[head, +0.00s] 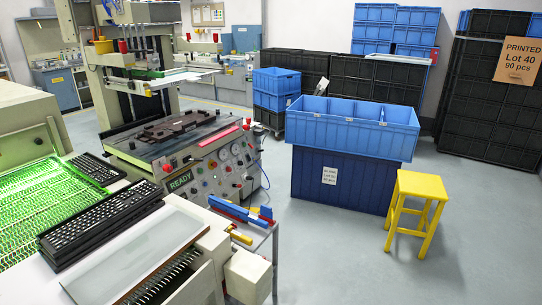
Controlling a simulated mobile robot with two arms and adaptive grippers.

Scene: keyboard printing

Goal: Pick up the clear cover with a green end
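A pale, thin panel (182,76) sits in the printing machine at the upper left. A green strip (147,73) shows at its left end. I cannot tell whether the panel is clear or whether the strip belongs to it. No other clear cover with a green end can be made out. Neither of my grippers can be made out in the head view.
The printing machine (215,152) has a panel reading READY. Black keyboards (105,215) and a green-lit mesh (35,205) lie at left. A framed pale plate (135,258) is in front. Blue crates (345,120) and a yellow stool (420,185) stand right; floor between is clear.

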